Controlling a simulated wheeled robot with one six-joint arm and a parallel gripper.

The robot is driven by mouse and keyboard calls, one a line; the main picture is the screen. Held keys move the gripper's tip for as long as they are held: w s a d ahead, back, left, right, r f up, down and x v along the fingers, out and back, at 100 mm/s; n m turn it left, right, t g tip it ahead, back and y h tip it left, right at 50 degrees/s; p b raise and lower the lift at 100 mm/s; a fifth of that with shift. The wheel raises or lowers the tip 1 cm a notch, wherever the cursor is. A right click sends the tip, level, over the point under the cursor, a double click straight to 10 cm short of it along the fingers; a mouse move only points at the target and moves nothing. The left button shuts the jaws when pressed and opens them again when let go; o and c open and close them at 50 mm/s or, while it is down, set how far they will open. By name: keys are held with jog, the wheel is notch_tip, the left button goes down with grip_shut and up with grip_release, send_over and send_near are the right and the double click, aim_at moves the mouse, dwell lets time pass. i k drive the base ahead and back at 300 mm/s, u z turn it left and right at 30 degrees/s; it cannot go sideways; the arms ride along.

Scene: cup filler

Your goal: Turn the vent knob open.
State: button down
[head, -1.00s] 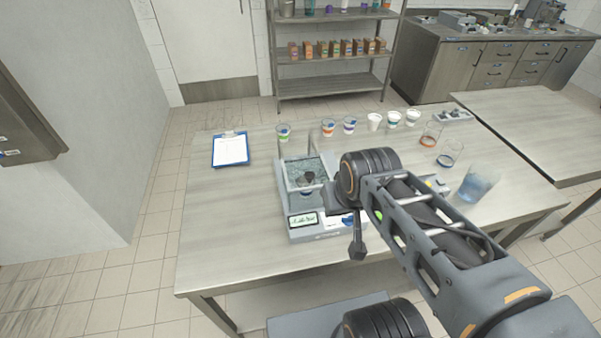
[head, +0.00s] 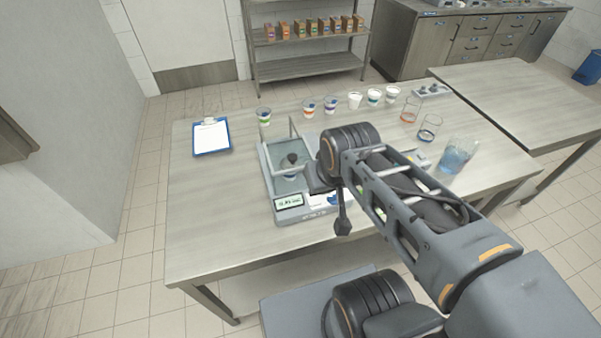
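A grey bench device (head: 299,215) with a small lit display and a clear-walled box on top stands near the middle of the table. A dark knob-like piece (head: 292,160) shows at the clear box. I cannot tell whether it is the vent knob; no other knob is clearly seen. My gripper (head: 343,222) appears as a dark narrow shape pointing down, just right of the device's front, below my wrist. Its fingers are too small and dark to tell open from shut. My arm hides the device's right side and part of the table behind it.
A clipboard (head: 211,137) lies on the table at the left. Several small cups stand along the back edge. Two glasses and a blue-tinted jug (head: 457,156) stand at the right. The table's front left is clear. A second table (head: 520,105) stands to the right.

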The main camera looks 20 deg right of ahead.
aim_at(332, 199)
jog(key=u, duration=0.15)
jog(key=k, duration=0.8)
jog(key=z, duration=0.85)
jog(key=i, duration=0.55)
jog(key=u, duration=1.1)
